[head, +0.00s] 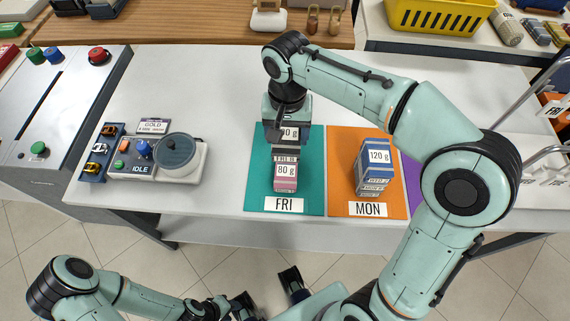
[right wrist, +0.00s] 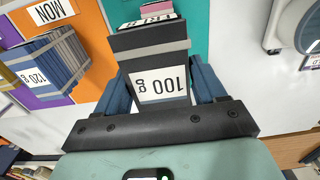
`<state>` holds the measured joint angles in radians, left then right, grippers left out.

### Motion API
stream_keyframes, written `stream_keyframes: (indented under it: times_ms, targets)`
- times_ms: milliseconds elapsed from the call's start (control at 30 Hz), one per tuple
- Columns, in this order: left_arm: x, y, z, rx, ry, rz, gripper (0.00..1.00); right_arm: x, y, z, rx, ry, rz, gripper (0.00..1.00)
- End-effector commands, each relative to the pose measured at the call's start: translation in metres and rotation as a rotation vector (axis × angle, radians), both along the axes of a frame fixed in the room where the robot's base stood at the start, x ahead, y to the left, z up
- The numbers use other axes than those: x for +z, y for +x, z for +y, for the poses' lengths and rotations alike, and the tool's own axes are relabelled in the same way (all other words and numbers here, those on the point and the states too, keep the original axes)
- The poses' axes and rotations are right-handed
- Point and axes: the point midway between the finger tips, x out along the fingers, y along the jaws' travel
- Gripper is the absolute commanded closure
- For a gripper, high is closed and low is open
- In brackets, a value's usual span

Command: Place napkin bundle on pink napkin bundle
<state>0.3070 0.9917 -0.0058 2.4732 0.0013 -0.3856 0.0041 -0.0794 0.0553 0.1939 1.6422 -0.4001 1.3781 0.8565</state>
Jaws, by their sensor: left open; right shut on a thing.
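My right gripper (head: 287,118) is shut on a dark grey napkin bundle (head: 290,143) labelled 100 g. In the right wrist view this bundle (right wrist: 150,43) sits between the two blue fingers. The pink napkin bundle (head: 285,182), labelled 80 g, is on the teal FRI mat (head: 256,180). The held bundle is at the far side of the pink one, partly covering it; I cannot tell whether they touch. Only a pink sliver (right wrist: 157,4) shows in the right wrist view. My left gripper (head: 268,293) is open and empty, low in front of the table.
A blue bundle (head: 373,170) labelled 120 g stands on the orange MON mat (head: 340,190). A purple mat (head: 412,183) lies right of it, partly behind my right arm. A scale (head: 178,160) stands left, with bare white table (head: 225,190) between it and the teal mat.

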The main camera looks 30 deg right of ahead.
Motion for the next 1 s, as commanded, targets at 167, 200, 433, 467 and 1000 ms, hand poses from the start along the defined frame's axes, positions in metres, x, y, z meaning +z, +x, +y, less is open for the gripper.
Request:
stream_keyframes:
  times_ms: [167, 200, 433, 467, 1000]
  targets:
    - [-0.011, -0.003, 0.000, 0.000, 0.000, 0.004, 0.57, -0.051, -0.001, 0.000, 0.001, 0.000, 0.005, 0.62]
    - [-0.012, -0.004, 0.000, 0.001, 0.000, 0.005, 0.57, -0.059, -0.001, 0.000, 0.002, 0.000, 0.004, 0.62]
    - [-0.016, -0.004, 0.000, 0.000, 0.000, 0.006, 0.57, -0.087, 0.000, 0.000, 0.000, 0.001, -0.001, 0.62]
    - [-0.016, -0.005, 0.000, 0.000, 0.000, 0.006, 0.57, -0.089, 0.000, 0.000, 0.000, 0.000, 0.000, 0.62]
    - [-0.021, -0.005, 0.000, 0.001, 0.000, 0.004, 0.57, -0.131, 0.000, 0.000, 0.000, 0.000, -0.001, 0.62]
